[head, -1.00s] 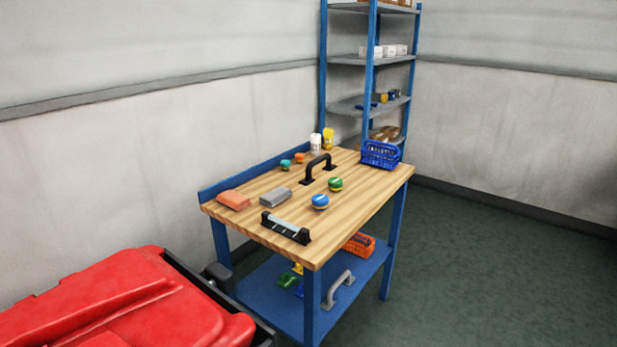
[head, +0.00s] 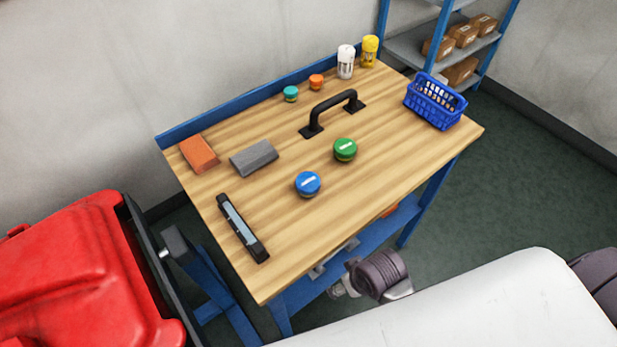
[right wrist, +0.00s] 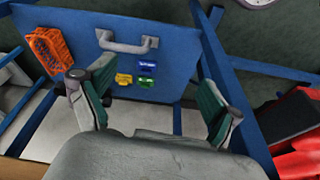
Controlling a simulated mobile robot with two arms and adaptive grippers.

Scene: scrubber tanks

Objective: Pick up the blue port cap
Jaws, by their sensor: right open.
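The blue port cap (head: 307,183) is a round blue cap with a pale label, resting on the wooden tabletop near its front. A green cap (head: 345,149) stands just behind it to the right. My right gripper (right wrist: 155,78) is open and empty in the right wrist view, with its two green-lined fingers spread over the bench's lower shelf. The blue port cap is not in that view. In the head view my right arm is low at the right, below the table edge, and its fingers cannot be made out. My left gripper is not in view.
The wooden tabletop (head: 285,240) also holds a black arched handle (head: 331,112), grey block (head: 254,158), orange block (head: 199,153), black-ended bar (head: 243,228) and blue basket (head: 434,101). A red machine (head: 75,270) stands left. The lower shelf (right wrist: 185,45) carries a grey handle (right wrist: 127,43) and orange basket (right wrist: 48,50).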

